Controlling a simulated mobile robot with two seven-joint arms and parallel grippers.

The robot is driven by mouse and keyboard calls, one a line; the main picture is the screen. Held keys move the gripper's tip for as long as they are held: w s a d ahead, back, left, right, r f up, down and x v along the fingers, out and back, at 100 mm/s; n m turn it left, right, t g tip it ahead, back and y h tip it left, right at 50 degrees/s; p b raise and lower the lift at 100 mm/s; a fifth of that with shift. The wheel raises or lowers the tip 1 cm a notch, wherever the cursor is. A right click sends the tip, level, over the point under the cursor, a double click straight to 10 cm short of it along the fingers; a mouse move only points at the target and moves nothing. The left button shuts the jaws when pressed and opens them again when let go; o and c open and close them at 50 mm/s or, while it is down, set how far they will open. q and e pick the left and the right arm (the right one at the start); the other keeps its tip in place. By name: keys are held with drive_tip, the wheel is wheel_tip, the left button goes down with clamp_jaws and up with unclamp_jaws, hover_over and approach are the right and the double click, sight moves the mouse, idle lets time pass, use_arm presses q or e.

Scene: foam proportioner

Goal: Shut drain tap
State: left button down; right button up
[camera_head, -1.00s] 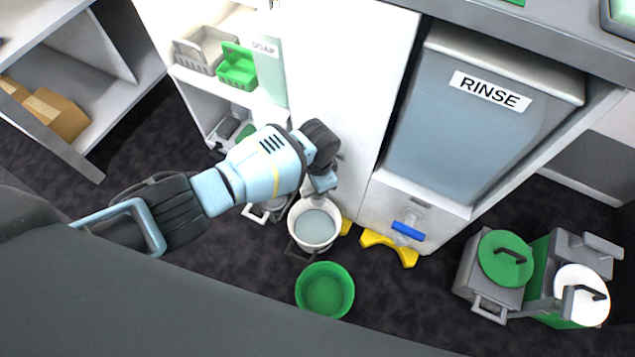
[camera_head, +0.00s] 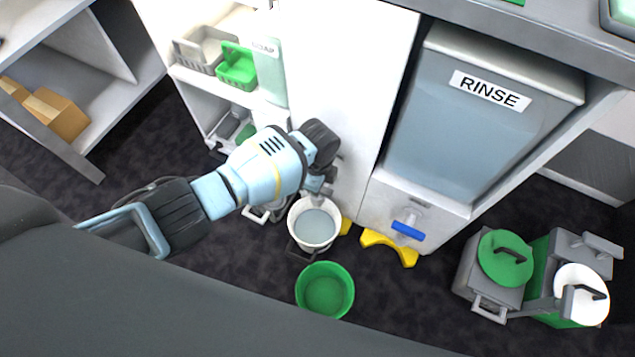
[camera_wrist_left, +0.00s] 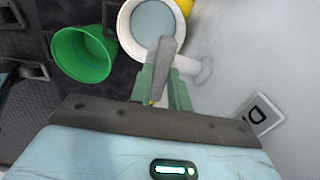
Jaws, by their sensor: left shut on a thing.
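The drain tap is a pale spout (camera_wrist_left: 203,72) coming out of the white cabinet wall, with a grey lever (camera_wrist_left: 162,62) in the left wrist view. My left gripper (camera_wrist_left: 162,88) has its green fingers on both sides of this lever and is shut on it. In the head view my left gripper (camera_head: 319,186) is low at the cabinet front, and my wrist hides most of the tap. A white bucket (camera_head: 296,228) holding pale liquid stands on the floor below the tap. It also shows in the left wrist view (camera_wrist_left: 126,34). My right gripper is not in view.
A green bucket (camera_head: 325,290) stands in front of the white one. A RINSE tank (camera_head: 470,130) with a blue-handled tap (camera_head: 408,230) is to the right, above a yellow foot (camera_head: 388,246). Lidded containers (camera_head: 505,258) stand at far right. Dark floor between is clear.

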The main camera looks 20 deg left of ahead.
use_arm(q)
drive_tip(key=shift+m, duration=0.5)
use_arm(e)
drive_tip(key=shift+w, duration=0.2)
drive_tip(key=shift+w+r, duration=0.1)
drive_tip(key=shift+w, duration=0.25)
use_arm(q)
drive_tip(key=c, duration=1.3)
unclamp_jaws()
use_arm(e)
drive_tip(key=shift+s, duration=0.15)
